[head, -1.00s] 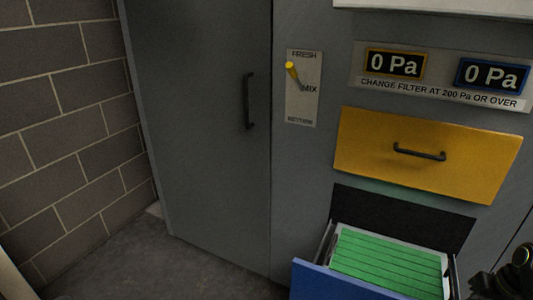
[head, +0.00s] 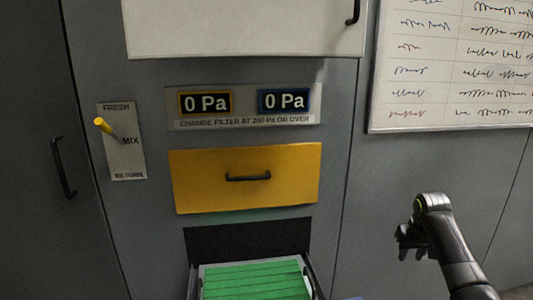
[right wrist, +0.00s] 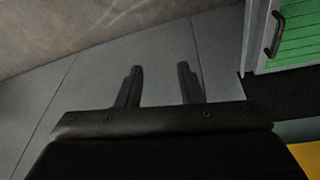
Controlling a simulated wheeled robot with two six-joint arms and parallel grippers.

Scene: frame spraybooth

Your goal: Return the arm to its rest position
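My right arm comes in at the lower right of the head view. Its gripper (head: 410,243) is in the air in front of the grey cabinet wall, to the right of the open drawer and apart from it. In the right wrist view the two fingers (right wrist: 158,72) stand apart with nothing between them. My left gripper is not in view.
An open lower drawer holds a green slatted filter (head: 252,281); the filter also shows in the right wrist view (right wrist: 300,30). Above it are a shut yellow drawer (head: 215,185) and two "0 Pa" displays. A yellow-handled selector (head: 104,126) is left, a whiteboard (head: 450,65) right.

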